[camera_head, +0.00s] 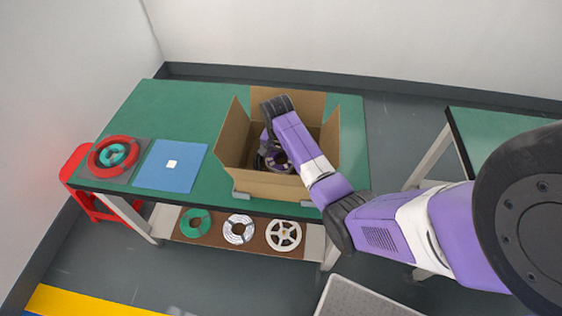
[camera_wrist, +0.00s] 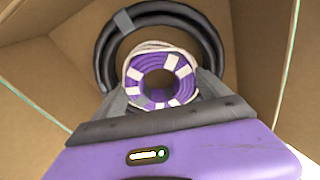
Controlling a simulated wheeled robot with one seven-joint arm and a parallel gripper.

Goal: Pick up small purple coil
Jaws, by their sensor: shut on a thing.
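The small purple coil (camera_wrist: 161,75) has pale ties around it and shows in the wrist view between my fingers. My gripper (camera_wrist: 162,92) is shut on it. The coil is inside the open cardboard box (camera_head: 265,184) on the green table. In the head view the purple coil (camera_head: 277,158) shows beside my forearm, and my arm hides part of the box's inside. A larger black coil (camera_wrist: 209,47) lies in the box behind the purple coil in the wrist view.
The box's walls and flaps surround my gripper. On the green table (camera_head: 190,108), left of the box, are a blue mat (camera_head: 170,180) with a white square, and a red coil (camera_head: 96,160) around a green one. Several reels (camera_head: 239,229) sit on the lower shelf. Another table (camera_head: 490,135) stands right.

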